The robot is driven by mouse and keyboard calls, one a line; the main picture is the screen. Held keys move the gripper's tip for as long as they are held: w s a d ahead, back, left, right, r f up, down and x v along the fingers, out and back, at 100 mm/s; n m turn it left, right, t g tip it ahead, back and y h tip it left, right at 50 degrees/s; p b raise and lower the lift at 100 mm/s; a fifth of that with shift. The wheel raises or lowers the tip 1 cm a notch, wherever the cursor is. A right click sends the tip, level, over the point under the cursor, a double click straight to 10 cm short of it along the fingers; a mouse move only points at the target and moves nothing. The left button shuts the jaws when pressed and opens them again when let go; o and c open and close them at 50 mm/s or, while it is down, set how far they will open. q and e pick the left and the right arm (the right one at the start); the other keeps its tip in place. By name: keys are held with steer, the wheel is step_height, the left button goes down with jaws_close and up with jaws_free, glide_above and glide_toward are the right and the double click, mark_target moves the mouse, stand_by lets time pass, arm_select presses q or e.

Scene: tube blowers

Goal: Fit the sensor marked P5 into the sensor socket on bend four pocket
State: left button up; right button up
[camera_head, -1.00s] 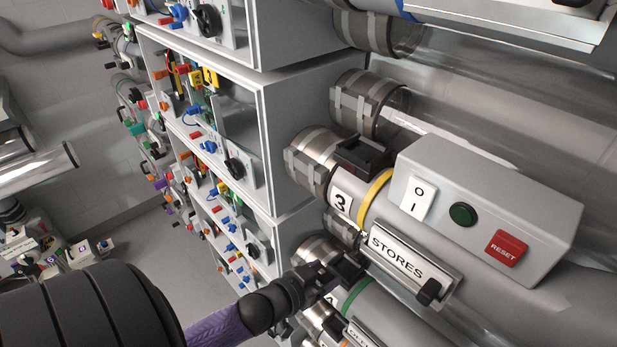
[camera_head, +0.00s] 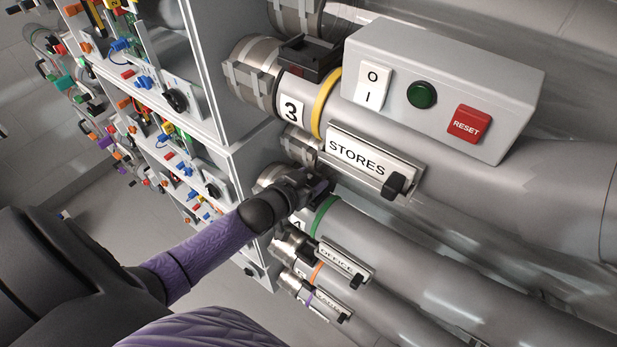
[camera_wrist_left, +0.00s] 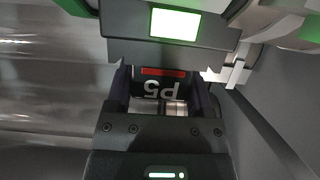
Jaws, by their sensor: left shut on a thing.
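The sensor marked P5 (camera_wrist_left: 160,88), black with white lettering and a red stripe, sits between the fingers of my left gripper (camera_wrist_left: 160,92) in the left wrist view. The gripper is shut on it. A dark block (camera_wrist_left: 165,45) with a bright, green-edged window lies directly beyond the sensor; I cannot tell whether they touch or whether the sensor is seated. In the head view my left gripper (camera_head: 318,188) is at the green-banded pipe (camera_head: 400,245), marked 4, by its left end. The gripper and arm hide the socket area and the sensor there.
Just above is pipe 3 with a yellow band (camera_head: 325,103), a black socket (camera_head: 308,57), a STORES plate (camera_head: 358,158) and a grey control box (camera_head: 445,75). An OFFICE plate (camera_head: 343,262) lies below.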

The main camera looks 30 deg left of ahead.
arm_select(q)
steer(key=shift+f, duration=0.2)
stand_by(0.5)
steer(key=o, duration=1.3)
steer(key=shift+c, duration=0.2)
steer(key=p+v, duration=0.2)
steer(key=v, duration=0.8)
